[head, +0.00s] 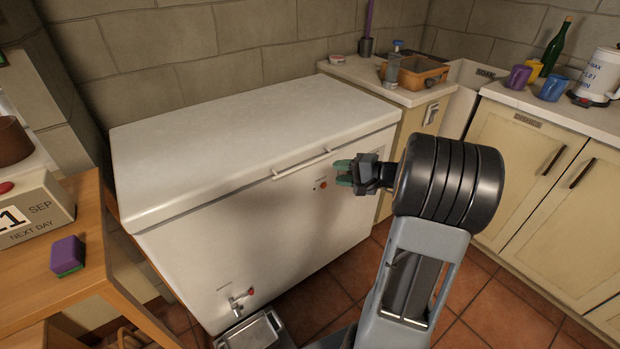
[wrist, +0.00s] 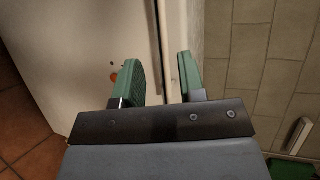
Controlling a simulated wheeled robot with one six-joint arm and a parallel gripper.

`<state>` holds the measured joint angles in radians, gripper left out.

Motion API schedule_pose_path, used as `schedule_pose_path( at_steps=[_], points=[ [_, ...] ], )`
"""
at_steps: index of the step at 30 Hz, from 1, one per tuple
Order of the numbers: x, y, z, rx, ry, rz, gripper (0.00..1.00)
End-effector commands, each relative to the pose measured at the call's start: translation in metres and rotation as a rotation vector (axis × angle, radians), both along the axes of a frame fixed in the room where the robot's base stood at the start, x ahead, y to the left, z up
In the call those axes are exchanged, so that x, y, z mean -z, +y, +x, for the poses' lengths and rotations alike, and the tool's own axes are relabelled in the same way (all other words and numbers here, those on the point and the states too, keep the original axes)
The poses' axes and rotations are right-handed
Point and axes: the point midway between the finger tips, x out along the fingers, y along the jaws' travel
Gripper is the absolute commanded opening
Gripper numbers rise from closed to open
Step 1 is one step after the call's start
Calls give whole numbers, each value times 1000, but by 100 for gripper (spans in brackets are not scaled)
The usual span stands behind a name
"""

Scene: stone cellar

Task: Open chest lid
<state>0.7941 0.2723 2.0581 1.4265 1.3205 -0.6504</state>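The chest is a white chest freezer (head: 230,240) against the back wall. Its lid (head: 240,140) is shut and lies flat. A white bar handle (head: 302,163) sits on the lid's front edge. My gripper (head: 343,173), with green fingers, is open and empty near the chest's front face, right of the handle. In the wrist view the chest front (wrist: 85,50) is at left, and the seam under the lid runs between the spread fingers of my gripper (wrist: 168,80). I cannot tell whether a finger touches the chest.
A wooden table (head: 50,250) with a calendar block (head: 35,212) and a sponge (head: 67,256) is at left. Cabinets (head: 545,170) and a sink (head: 465,85) are at right. A metal tray (head: 252,332) is low in front of the chest. Tiled floor (head: 480,300) is free at lower right.

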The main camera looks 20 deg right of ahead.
Motion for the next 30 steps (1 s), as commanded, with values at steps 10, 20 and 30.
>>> schedule_pose_path(
  at_steps=[10,20,30],
  points=[
    [17,-16,31,94,-79,55,37],
    [29,19,83,93,-77,55,37],
    [35,39,113,95,-77,54,37]
  ],
)
